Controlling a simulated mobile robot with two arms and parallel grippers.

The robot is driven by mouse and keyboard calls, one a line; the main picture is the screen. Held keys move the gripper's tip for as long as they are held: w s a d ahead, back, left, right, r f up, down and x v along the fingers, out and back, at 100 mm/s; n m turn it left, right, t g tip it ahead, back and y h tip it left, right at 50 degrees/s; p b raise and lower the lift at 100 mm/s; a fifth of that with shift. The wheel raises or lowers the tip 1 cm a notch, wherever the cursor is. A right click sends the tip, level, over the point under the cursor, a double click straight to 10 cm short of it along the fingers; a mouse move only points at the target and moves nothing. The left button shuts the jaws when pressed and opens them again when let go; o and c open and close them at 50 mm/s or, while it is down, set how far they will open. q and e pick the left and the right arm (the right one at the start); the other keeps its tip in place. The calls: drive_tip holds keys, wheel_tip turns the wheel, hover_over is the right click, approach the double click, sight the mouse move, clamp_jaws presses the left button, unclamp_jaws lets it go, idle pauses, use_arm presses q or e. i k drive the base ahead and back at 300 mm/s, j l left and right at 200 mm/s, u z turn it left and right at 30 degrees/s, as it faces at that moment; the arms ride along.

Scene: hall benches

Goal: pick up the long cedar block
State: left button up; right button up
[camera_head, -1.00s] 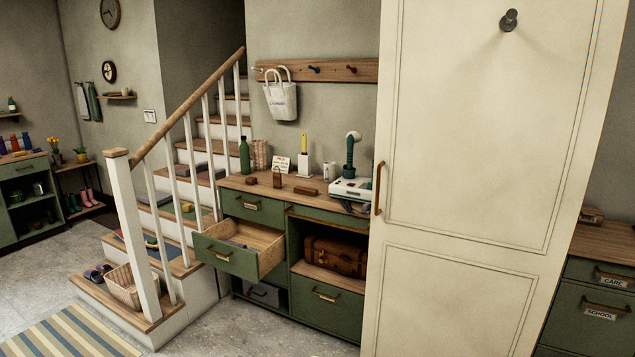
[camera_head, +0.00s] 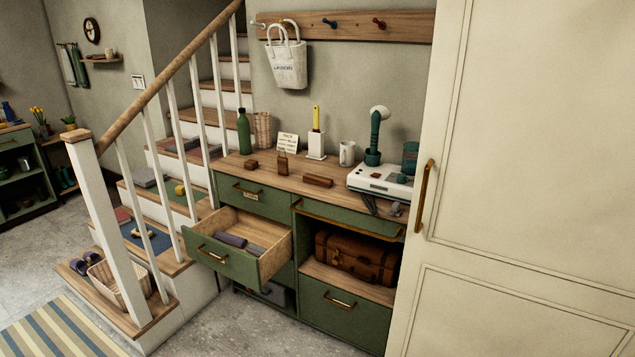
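A long reddish-brown wooden block (camera_head: 318,180) lies flat on the wooden top of the green cabinet (camera_head: 335,199), near its front edge; it looks like the long cedar block. A shorter brown block (camera_head: 251,165) lies further left on the same top. A small upright brown wooden piece (camera_head: 282,166) stands between them, in front of a small card. Nothing touches the long block. Neither of my grippers shows in the head view.
An open drawer (camera_head: 222,259) with rolled dark items juts out below the top. A tall cream door (camera_head: 520,170) is at right, stairs at left.

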sight(323, 181)
drive_tip(key=z, duration=0.2)
drive_tip(key=i+j+z, duration=0.55)
drive_tip(key=j+z, duration=0.25)
drive_tip(key=j, duration=0.25)
drive_tip(key=i, duration=0.05)
